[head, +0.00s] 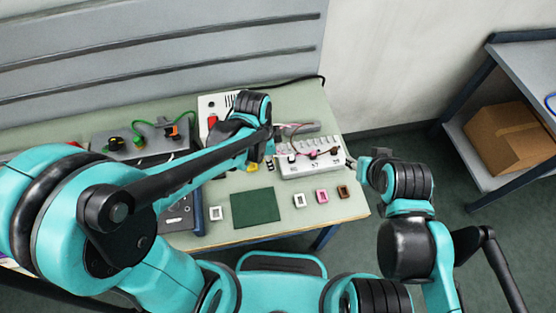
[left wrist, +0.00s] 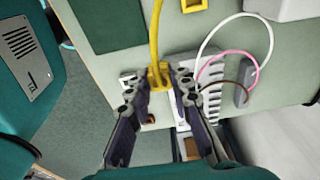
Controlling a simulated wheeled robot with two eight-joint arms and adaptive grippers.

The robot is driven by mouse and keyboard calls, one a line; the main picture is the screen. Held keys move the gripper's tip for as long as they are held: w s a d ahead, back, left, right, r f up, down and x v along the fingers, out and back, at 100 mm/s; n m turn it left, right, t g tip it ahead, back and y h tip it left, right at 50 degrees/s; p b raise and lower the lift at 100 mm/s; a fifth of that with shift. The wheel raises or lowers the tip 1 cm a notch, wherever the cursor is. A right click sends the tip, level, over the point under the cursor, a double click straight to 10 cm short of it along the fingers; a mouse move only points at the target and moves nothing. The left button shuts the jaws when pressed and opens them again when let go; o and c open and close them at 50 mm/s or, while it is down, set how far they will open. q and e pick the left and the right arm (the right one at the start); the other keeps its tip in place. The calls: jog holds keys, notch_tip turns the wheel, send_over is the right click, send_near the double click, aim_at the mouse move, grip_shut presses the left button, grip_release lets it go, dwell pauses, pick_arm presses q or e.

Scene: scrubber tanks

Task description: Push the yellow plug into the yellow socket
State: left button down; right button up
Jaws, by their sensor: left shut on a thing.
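My left gripper (left wrist: 158,88) is shut on the yellow plug (left wrist: 157,74), with its fingers on either side of it. A thick yellow cable runs from the plug toward the top of the left wrist view. In the head view my left gripper (head: 268,153) is over the table in front of the white power strip (head: 311,163); the plug is not clear there. A small yellow square piece (left wrist: 194,5), likely the yellow socket, lies at the top edge of the left wrist view, apart from the plug. My right gripper (head: 375,158) is beyond the table's right edge; its jaws are unclear.
White, pink and brown cables run to the strip. A dark green mat (head: 255,205) lies near the front edge, with a white piece (head: 215,213) at its left and white, pink (head: 322,196) and brown (head: 343,191) pieces at its right. A cardboard box (head: 512,137) sits on a shelf.

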pick_arm(q)
jog(key=w+a+b, duration=0.1)
jog(key=w+a, duration=0.1)
jog(key=a, duration=1.7)
jog(key=shift+f, duration=0.45)
jog(key=shift+w+b, duration=0.1)
jog(key=shift+b, duration=0.2)
jog(key=shift+f+b, duration=2.85)
jog(key=shift+f, duration=0.5)
jog(key=shift+f, duration=0.2)
jog(key=shift+f+b, duration=0.75)
jog(key=shift+b, duration=0.15)
jog(key=c, duration=0.8)
grip_release()
jog(key=shift+r, duration=0.1)
notch_tip(320, 180, up, 8)
jog(key=p, duration=0.7)
jog(key=shift+r, duration=0.15)
